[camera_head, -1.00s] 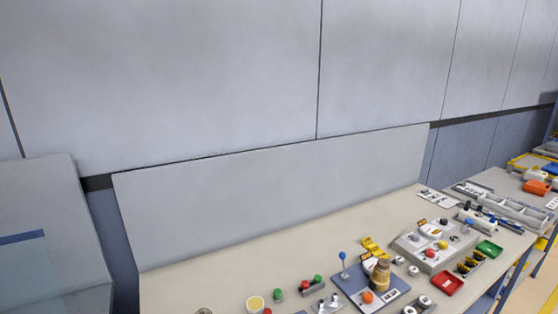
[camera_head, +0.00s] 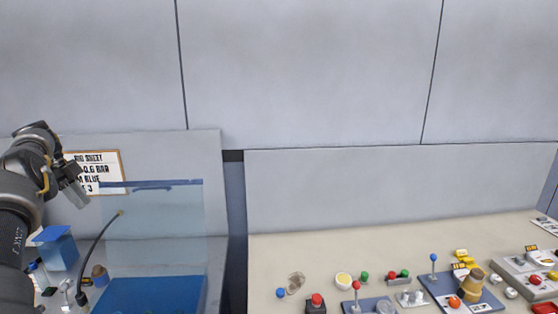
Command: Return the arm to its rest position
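My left arm comes in from the left edge in the head view, bent and raised. Its gripper (camera_head: 74,186) hangs in the air in front of the grey back panel, above and to the left of the clear tank (camera_head: 155,240). Nothing clearly shows in the gripper, but its fingers are too small and dark to tell whether they are open or shut. My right arm and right gripper are out of view.
The clear tank holds blue liquid (camera_head: 150,293). A dark hose (camera_head: 92,255) and a blue box (camera_head: 55,246) stand left of it, near my arm. A sign (camera_head: 97,172) is behind. A bench (camera_head: 400,252) at right bears buttons and levers.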

